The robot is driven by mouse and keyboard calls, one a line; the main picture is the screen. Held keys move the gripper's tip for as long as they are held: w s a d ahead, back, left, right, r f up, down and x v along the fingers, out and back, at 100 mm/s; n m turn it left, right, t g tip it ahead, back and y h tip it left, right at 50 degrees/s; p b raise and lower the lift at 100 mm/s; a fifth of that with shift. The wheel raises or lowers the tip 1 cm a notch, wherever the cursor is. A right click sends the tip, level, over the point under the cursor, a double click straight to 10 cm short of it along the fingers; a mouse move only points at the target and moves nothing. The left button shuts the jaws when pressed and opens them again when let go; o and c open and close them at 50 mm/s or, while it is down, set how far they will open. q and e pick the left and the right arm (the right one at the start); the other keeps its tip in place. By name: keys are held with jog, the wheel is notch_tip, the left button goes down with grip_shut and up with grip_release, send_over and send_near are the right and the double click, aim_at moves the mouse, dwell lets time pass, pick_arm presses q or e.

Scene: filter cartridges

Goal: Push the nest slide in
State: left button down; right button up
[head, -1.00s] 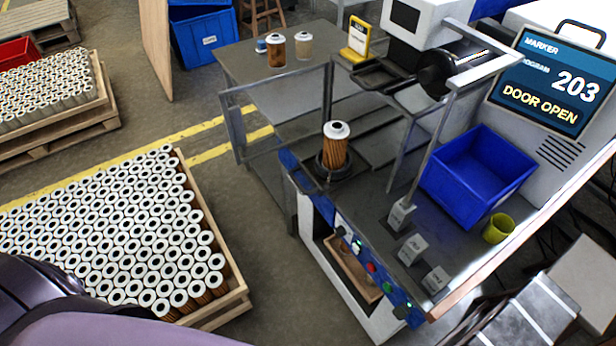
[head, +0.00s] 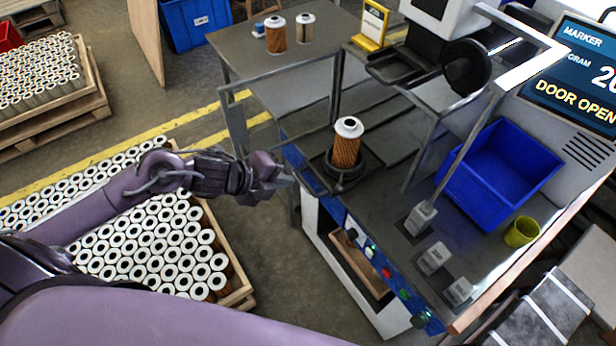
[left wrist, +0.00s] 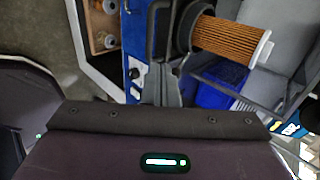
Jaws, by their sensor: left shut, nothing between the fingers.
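The nest slide (head: 343,171) is a dark round holder at the front edge of the marker bench. A filter cartridge (head: 347,146) with a white cap and orange-brown pleats stands upright in it. My left gripper (head: 288,181) is shut and empty, a little left of the nest at the front of the bench. In the left wrist view, its closed fingers (left wrist: 160,90) point toward the bench, with the cartridge (left wrist: 228,38) and the dark nest ring (left wrist: 180,25) beside them. I cannot tell whether the fingertips touch the slide. My right gripper is not in view.
The door reads open on the marker screen (head: 580,75). A blue bin (head: 497,185) and a yellow-green cup (head: 521,232) stand right of the nest. Buttons (head: 388,272) line the bench front. A pallet of cartridges (head: 160,245) lies below my left arm.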

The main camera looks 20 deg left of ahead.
aim_at(361, 155)
pick_arm(q)
jog(key=p+x, duration=0.1)
jog(key=x, duration=0.7)
jog(key=shift+w+d, duration=0.15)
jog(key=shift+d, duration=0.1)
jog(key=shift+w+d+f, duration=0.3)
jog(key=shift+d+f, duration=0.05)
jog(key=shift+f, duration=0.15)
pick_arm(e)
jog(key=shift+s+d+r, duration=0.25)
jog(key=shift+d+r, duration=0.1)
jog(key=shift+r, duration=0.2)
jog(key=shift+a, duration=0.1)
